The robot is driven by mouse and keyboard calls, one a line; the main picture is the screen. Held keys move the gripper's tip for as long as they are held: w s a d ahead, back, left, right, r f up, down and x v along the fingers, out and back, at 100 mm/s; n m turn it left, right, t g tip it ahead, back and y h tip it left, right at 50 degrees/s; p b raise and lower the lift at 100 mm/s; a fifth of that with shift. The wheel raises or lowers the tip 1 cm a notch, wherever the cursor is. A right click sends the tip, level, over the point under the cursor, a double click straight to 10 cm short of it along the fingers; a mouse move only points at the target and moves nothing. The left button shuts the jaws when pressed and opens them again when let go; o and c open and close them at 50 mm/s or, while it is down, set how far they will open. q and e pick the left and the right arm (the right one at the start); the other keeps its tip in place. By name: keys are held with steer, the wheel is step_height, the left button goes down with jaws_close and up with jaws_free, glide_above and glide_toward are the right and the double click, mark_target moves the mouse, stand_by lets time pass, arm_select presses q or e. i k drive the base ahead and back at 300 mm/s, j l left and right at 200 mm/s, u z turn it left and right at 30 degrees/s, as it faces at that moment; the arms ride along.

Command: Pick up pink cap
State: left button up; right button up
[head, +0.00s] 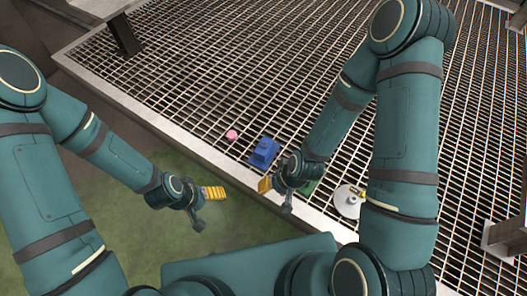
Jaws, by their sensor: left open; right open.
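The pink cap (231,135) is a small round pink piece on the metal grating, near the grating's front edge. My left gripper (216,193) has yellow fingertips and is open and empty. It is in front of the grating, over the green floor, below and slightly left of the cap in the picture. My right gripper (264,184) also has yellow fingertips and is open. It is near the front edge, below and right of the cap. Neither gripper touches the cap.
A blue block-like object (263,152) sits on the grating just right of the cap. A green object (309,187), partly hidden by my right arm, and a white round object (347,203) lie further right. The grating (190,85) behind the cap is clear.

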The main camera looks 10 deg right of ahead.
mark_target(232, 135)
steer(key=z, duration=0.6)
steer(key=j+z, duration=0.15)
steer(key=z, duration=0.3)
steer(key=i+j+z, duration=0.1)
steer(key=z, duration=0.3)
steer(key=j+z, duration=0.3)
steer(key=z, duration=0.15)
steer(key=j+z, duration=0.15)
steer(key=j, duration=0.15)
steer(key=k+j+z, duration=0.2)
steer(key=j+z, duration=0.15)
steer(key=j, duration=0.25)
steer(key=k+j, duration=0.15)
steer(key=j, duration=0.2)
steer(key=k+j, duration=0.1)
steer(key=j, duration=0.2)
steer(key=j+z, duration=0.05)
